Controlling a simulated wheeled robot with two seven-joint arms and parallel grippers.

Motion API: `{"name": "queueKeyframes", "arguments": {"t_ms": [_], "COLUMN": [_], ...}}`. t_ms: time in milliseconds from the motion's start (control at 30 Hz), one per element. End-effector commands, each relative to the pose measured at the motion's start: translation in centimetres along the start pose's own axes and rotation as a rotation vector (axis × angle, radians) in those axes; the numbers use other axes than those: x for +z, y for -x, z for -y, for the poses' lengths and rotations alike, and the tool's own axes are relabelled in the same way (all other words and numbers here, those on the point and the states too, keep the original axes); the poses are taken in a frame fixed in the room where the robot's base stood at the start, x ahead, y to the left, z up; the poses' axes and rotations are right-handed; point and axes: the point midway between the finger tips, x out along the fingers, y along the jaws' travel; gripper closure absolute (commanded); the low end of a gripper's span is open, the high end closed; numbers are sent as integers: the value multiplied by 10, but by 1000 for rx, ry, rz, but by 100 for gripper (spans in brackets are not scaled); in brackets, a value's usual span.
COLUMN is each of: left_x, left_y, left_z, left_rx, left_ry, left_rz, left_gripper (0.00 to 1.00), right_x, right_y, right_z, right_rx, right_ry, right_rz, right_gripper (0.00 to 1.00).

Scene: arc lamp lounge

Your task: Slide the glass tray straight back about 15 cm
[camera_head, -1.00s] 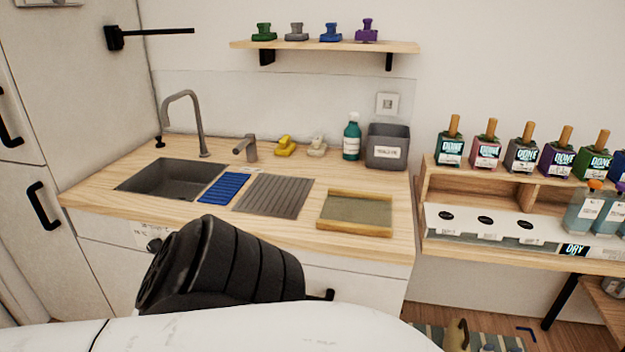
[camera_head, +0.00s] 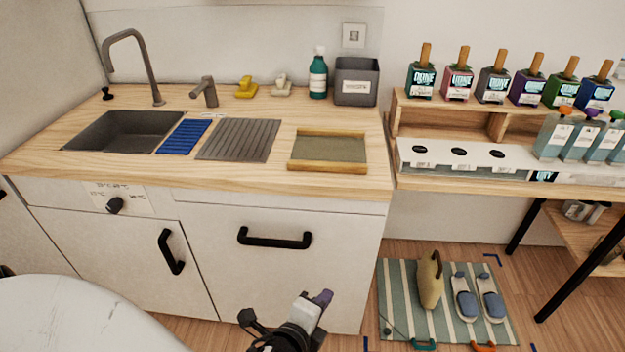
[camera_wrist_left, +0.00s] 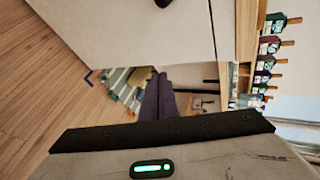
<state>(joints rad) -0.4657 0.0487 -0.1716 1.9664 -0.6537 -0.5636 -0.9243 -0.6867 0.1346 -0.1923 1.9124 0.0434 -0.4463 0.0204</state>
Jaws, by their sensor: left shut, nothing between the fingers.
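A shallow tray with a light wooden frame and a grey-green base (camera_head: 327,167) lies on the right part of the wooden counter, near its front edge. It is the only thing here that fits the glass tray, and it looks empty. My left gripper (camera_head: 321,299) is low in front of the cabinet, below the counter top and well apart from the tray. Its purple fingers are together with nothing between them; they also show in the left wrist view (camera_wrist_left: 158,97), where the tray is not visible. My right gripper is not in view.
Behind the tray stand a grey bin (camera_head: 356,82) and a teal bottle (camera_head: 318,74), with bare counter between. A ribbed drainboard (camera_head: 238,140) lies to its left. A cabinet handle (camera_head: 274,239) sticks out below. A shelf unit (camera_head: 450,118) with bottles stands at right.

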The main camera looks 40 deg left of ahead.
Motion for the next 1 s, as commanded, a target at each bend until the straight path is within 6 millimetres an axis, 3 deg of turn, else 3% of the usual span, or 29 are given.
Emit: {"name": "queueKeyframes", "arguments": {"t_ms": [67,200,400,533,667,1000], "left_x": [18,47,70,76,82,110], "left_y": [-13,-14,-1,2,-8,-65], "left_z": [36,98,151,165,173,203], "left_rx": [-87,-147,-115,-95,-92,-92], "left_ry": [-327,-834,-1244,-1334,-1348,-1345], "left_rz": [115,352,603,665,674,672], "left_gripper": [100,100,100,100,100,100], "right_x": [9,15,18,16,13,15], "right_y": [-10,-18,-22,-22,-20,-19], "right_z": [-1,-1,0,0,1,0], "right_rx": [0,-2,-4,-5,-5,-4], "right_ry": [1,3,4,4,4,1], "right_rz": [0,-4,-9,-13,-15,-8], "right_gripper": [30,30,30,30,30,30]}}
